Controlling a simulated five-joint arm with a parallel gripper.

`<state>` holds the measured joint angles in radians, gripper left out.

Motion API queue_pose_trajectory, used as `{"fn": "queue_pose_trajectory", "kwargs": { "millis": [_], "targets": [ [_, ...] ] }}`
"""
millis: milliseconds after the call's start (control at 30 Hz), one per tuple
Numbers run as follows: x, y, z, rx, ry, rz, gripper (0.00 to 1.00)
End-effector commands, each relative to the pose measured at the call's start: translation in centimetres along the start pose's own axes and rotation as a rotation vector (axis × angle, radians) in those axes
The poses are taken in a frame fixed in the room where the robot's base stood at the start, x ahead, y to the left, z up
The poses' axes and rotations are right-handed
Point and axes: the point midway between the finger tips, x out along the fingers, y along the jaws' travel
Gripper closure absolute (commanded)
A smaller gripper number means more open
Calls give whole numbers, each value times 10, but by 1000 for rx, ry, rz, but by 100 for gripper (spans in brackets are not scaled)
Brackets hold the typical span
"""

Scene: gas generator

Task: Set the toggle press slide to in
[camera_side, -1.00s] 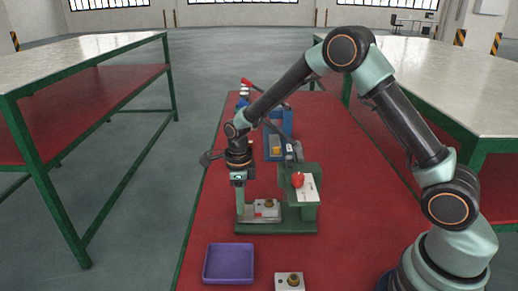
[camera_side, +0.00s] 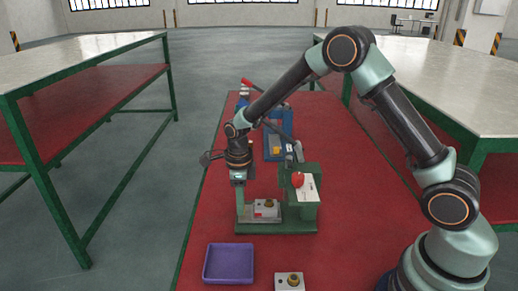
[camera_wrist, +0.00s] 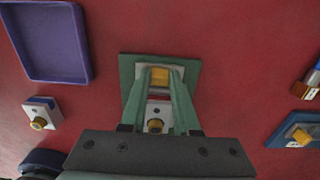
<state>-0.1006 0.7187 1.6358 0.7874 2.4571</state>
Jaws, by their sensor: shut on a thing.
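My gripper (camera_side: 240,216) points down at the slide's left end. In the wrist view my gripper (camera_wrist: 160,76) is shut on the slide's yellow handle (camera_wrist: 160,73). The fingers partly hide the slide.
A purple tray (camera_side: 229,264) stands in front on the red bench, with a small white block with a brass fitting (camera_side: 289,282) to its right. A blue device (camera_side: 279,146) stands behind the press. Bare red surface lies right of the press.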

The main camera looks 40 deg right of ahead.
Motion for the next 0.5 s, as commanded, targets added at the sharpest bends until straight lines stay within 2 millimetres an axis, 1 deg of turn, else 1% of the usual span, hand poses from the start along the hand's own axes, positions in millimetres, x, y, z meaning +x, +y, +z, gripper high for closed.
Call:
{"fn": "queue_pose_trajectory", "kwargs": {
  "millis": [167,233,500],
  "targets": [
    [-1,0,1,-1,-1,-1,100],
    [-2,0,-2,0,-1,-1,100],
    [-2,-1,-39,2,-2,-2,100]
  ]
}}
